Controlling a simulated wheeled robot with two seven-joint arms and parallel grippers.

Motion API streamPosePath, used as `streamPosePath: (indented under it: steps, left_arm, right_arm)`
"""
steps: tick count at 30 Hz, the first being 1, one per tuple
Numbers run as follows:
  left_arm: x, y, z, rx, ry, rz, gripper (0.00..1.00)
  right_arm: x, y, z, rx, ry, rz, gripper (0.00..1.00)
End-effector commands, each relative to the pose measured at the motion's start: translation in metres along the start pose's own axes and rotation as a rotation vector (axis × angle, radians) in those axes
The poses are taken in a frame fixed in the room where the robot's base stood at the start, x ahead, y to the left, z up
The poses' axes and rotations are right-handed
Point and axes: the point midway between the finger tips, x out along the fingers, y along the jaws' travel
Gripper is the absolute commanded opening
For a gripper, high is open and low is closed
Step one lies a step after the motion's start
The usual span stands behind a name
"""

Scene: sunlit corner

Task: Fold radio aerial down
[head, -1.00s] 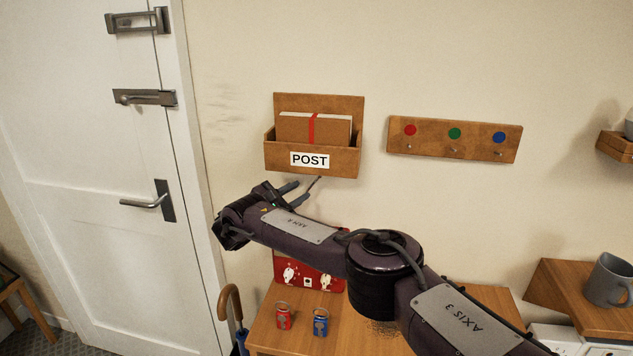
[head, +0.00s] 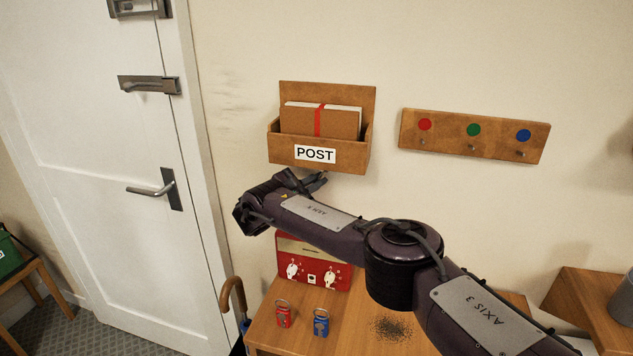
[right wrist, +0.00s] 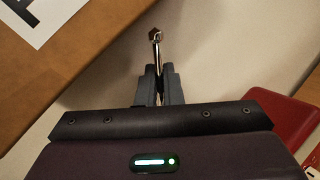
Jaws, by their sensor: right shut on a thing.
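The red radio (head: 318,268) stands on the wooden table below my right arm, with white knobs on its front. Part of its red body shows at the right of the right wrist view (right wrist: 285,122). My right gripper (head: 314,181) is just under the post box. In the right wrist view its two fingers (right wrist: 158,88) are shut on the thin metal aerial (right wrist: 156,48), whose tip stands out beyond them. The aerial's lower part is hidden by my gripper and arm. My left gripper is not in view.
The wooden post box (head: 347,157) with letters hangs on the wall close above my right gripper. A hook board (head: 450,135) is to its right. A red tagged item (head: 284,316) and a blue one (head: 321,324) lie before the radio. The door (head: 90,150) is at left.

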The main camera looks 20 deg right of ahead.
Motion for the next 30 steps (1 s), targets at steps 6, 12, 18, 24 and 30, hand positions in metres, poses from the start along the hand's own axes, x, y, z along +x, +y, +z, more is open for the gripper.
streamPosePath:
  steps: [6, 12, 18, 24, 30]
  left_arm:
    - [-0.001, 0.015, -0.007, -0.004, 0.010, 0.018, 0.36]
    - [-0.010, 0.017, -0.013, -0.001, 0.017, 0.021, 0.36]
    - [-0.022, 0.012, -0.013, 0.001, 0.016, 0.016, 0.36]
    - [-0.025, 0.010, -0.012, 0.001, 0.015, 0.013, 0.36]
    - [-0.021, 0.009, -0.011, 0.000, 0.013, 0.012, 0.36]
  right_arm:
    - [0.003, -0.001, 0.002, 0.006, -0.001, -0.004, 0.00]
    - [0.006, -0.007, 0.003, 0.055, 0.019, -0.019, 0.00]
    - [0.013, -0.023, 0.000, 0.165, 0.067, -0.050, 0.00]
    - [0.019, -0.042, -0.009, 0.304, 0.124, -0.086, 0.00]
    - [0.023, -0.058, -0.018, 0.425, 0.173, -0.118, 0.00]
